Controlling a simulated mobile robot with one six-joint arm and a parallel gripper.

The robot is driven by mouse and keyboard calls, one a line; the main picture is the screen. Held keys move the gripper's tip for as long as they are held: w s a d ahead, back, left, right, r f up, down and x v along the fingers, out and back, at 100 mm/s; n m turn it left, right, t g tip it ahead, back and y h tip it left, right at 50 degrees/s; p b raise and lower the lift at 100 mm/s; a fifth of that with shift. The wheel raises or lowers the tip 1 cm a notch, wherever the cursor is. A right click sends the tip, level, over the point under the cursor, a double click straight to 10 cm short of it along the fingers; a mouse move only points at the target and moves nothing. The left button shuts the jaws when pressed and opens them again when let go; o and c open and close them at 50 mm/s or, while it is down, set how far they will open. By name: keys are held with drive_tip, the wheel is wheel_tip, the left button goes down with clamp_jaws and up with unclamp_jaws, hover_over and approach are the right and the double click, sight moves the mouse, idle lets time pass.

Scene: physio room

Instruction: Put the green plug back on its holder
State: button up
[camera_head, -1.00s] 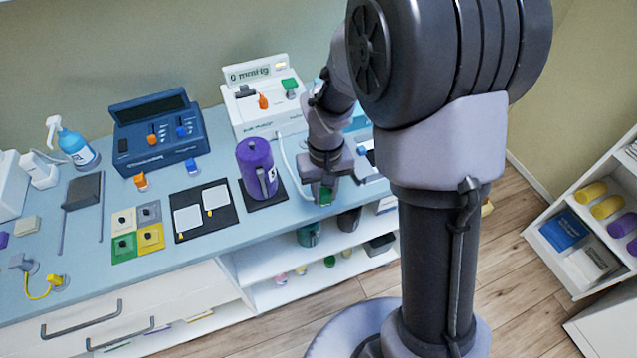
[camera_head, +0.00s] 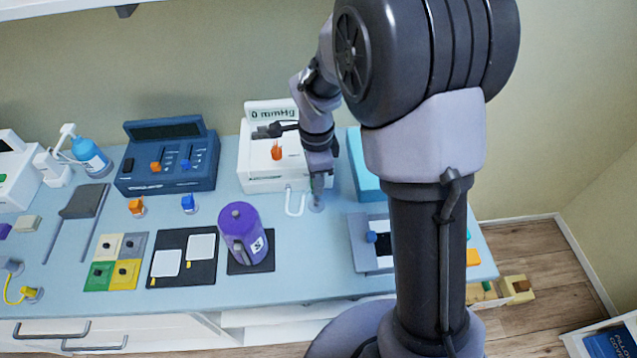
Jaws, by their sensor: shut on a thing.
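My gripper (camera_head: 318,176) points down over the counter, in front of the white pump unit, and is shut on the green plug (camera_head: 317,184). Only a small green part of the plug shows below the jaws. A round grey holder (camera_head: 316,205) lies on the counter directly below the plug. I cannot tell whether the plug touches it. An orange plug (camera_head: 137,205) and a blue plug (camera_head: 188,203) stand on similar round holders, in front of the dark blue console.
The white pump unit (camera_head: 272,165) with a white hose (camera_head: 295,203) stands close left of my gripper. A light blue box (camera_head: 366,180) is close on the right.

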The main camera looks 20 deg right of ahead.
sight(317, 201)
drive_tip(key=shift+w+m, duration=0.2)
drive_tip(key=shift+m, duration=0.4)
drive_tip(key=shift+s+f+b, duration=0.1)
drive_tip(key=shift+f+b, duration=0.5)
drive_tip(key=shift+f, duration=0.1)
drive_tip(key=shift+f+b, duration=1.25)
drive_tip(key=shift+f, duration=0.55)
drive_tip(key=shift+f+b, duration=1.15)
drive_tip(key=shift+b, duration=0.05)
drive_tip(key=o, duration=1.1)
drive_tip(key=shift+c, duration=0.2)
drive_tip(key=o, duration=0.5)
